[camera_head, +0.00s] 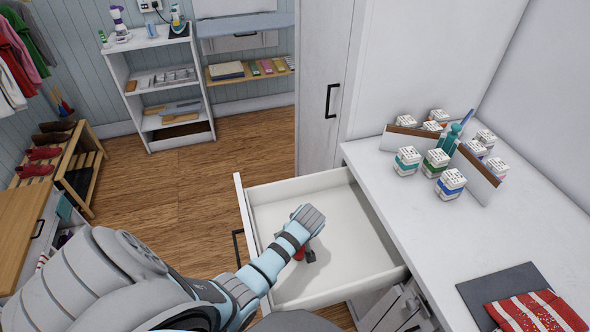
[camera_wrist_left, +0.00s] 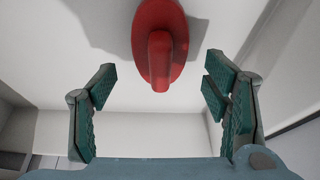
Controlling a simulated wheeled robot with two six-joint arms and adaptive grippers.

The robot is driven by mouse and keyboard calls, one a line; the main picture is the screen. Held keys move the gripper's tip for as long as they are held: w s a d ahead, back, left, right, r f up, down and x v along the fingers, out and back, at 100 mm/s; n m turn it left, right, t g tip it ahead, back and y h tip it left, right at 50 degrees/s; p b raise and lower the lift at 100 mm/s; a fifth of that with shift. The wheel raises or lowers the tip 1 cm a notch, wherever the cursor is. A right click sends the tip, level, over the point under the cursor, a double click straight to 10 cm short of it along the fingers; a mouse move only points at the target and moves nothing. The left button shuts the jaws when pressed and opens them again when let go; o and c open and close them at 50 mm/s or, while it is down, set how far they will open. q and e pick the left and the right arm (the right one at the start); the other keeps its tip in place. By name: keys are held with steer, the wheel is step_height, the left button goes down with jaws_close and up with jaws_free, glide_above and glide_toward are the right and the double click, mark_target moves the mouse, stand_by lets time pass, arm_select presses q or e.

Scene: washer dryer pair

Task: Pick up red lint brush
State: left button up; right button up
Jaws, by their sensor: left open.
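The red lint brush (camera_wrist_left: 158,35) lies on the white floor of an open drawer (camera_head: 352,240). In the left wrist view its oval head is at the top, and its handle points down between my fingers. My left gripper (camera_wrist_left: 160,90) is open, with one green-padded finger on each side of the handle and gaps on both sides. In the head view my left gripper (camera_head: 305,252) reaches down inside the drawer and mostly hides the brush, with a bit of red (camera_head: 298,253) showing beside it. My right gripper is not in view.
The drawer's walls surround my left gripper. The white countertop (camera_head: 420,225) at right holds several small jars (camera_head: 451,184), brown-faced holders and a folded red-and-white cloth (camera_head: 535,312) on a dark mat. A shelf unit (camera_head: 125,75) and wooden rack stand farther off. Open wooden floor lies between.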

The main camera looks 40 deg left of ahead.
arm_select(q)
steer(key=x, duration=0.2)
steer(key=shift+f+b, duration=0.3)
steer(key=shift+b, duration=0.05)
steer(key=shift+a, duration=0.1)
steer(key=c, duration=1.3)
steer(key=shift+r, duration=0.1)
step_height(320, 180, up, 10)
steer(key=p, duration=0.3)
steer(key=shift+w+r+p, duration=0.15)
steer(key=shift+r+p, duration=0.05)
steer(key=shift+p, duration=0.2)
step_height(320, 180, up, 10)
steer(key=shift+f+p, duration=0.2)
steer(key=shift+p, duration=0.5)
